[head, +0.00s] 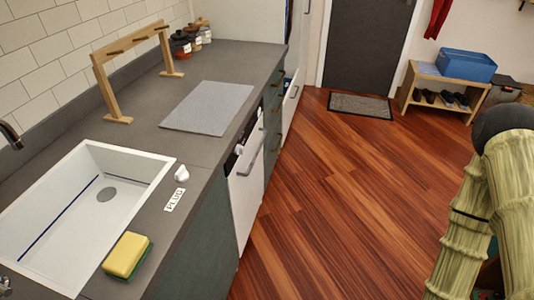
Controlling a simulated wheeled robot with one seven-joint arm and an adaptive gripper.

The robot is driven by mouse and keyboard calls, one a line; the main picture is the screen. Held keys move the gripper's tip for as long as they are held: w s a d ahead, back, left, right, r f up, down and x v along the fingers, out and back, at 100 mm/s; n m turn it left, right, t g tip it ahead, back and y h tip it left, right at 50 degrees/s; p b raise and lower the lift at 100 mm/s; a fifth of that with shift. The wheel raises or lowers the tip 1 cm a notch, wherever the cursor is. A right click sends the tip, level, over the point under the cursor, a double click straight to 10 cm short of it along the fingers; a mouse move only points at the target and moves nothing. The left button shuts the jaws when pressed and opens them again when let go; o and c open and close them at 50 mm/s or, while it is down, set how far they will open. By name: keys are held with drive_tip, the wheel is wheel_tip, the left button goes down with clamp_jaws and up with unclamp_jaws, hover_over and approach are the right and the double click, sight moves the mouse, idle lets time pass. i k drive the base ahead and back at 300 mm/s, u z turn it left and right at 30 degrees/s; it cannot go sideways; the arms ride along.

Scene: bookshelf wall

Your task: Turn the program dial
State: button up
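A white appliance front (244,197) with a bar handle is set under the grey counter, in the middle of the head view. Its top edge shows a dark gap with a small pale part (239,149) in it; I cannot tell whether this is the program dial. No dial can be clearly made out. A small white knob-like piece (182,173) stands on the counter beside a label (174,200) that seems to read "PLUG". My arm shows at the right edge, but my gripper is out of view.
The counter (195,150) holds a white sink (60,215), a yellow-green sponge (127,255), a grey mat (208,108), a wooden rack (112,90) and jars (181,45). The wooden floor (310,200) is clear. A bench (450,85) with a blue bin (465,65) stands far right.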

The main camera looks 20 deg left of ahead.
sight(239, 150)
drive_tip(key=u, duration=0.6)
drive_tip(key=k, duration=0.35)
drive_tip(key=u, duration=0.25)
drive_tip(key=i, duration=0.45)
drive_tip(key=z, duration=0.05)
